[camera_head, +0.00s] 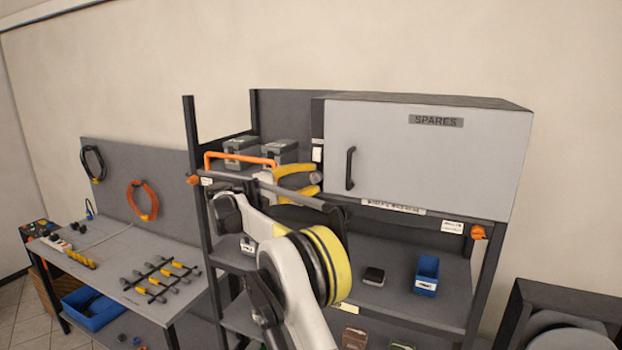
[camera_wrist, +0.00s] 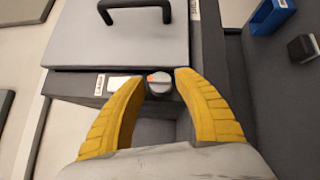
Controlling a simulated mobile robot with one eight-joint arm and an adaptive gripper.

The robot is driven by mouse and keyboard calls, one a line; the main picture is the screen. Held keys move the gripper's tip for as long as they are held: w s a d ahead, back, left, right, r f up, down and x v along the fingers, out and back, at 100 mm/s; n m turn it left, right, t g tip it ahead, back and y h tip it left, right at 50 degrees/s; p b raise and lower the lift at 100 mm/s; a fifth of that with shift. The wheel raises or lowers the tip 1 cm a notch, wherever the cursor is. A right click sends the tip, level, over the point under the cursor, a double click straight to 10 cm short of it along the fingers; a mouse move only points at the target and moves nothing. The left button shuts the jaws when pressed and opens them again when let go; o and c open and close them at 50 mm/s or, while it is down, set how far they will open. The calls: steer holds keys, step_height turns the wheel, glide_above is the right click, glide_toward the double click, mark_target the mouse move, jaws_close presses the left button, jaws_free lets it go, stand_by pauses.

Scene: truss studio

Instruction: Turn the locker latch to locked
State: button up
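The locker (camera_head: 440,150) is a grey cabinet marked SPARES, with its door shut. Its latch is a small grey knob (camera_wrist: 159,84) with an orange-red mark, on the dark strip beside the door. In the head view the knob (camera_head: 316,178) shows partly behind the yellow fingers. My gripper (camera_head: 308,180) is at the locker's left side. In the wrist view my gripper (camera_wrist: 160,80) is open, with the knob between its fingertips. The fingertips are close to the knob; I cannot tell whether they touch it. A white plate and a label (camera_wrist: 99,85) sit beside the knob.
The black door handle (camera_head: 350,168) sticks out right of my gripper. An orange bar (camera_head: 240,159) and grey boxes (camera_head: 241,150) are to the left. Below are shelves with a blue bin (camera_head: 426,275) and a small dark box (camera_head: 374,276). A workbench (camera_head: 130,285) stands at far left.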

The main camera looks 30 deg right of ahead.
jaws_close()
steer(key=shift+r, duration=0.1)
steer(key=m+y, duration=0.1)
steer(key=m+y+p, duration=0.1)
steer(key=shift+r+m+y, duration=0.25)
steer(key=shift+m+y, duration=0.05)
steer(key=shift+y, duration=0.1)
steer(key=shift+m+t+y+p, duration=0.35)
steer(key=shift+m+t+y, duration=0.45)
steer(key=shift+m+y, duration=0.25)
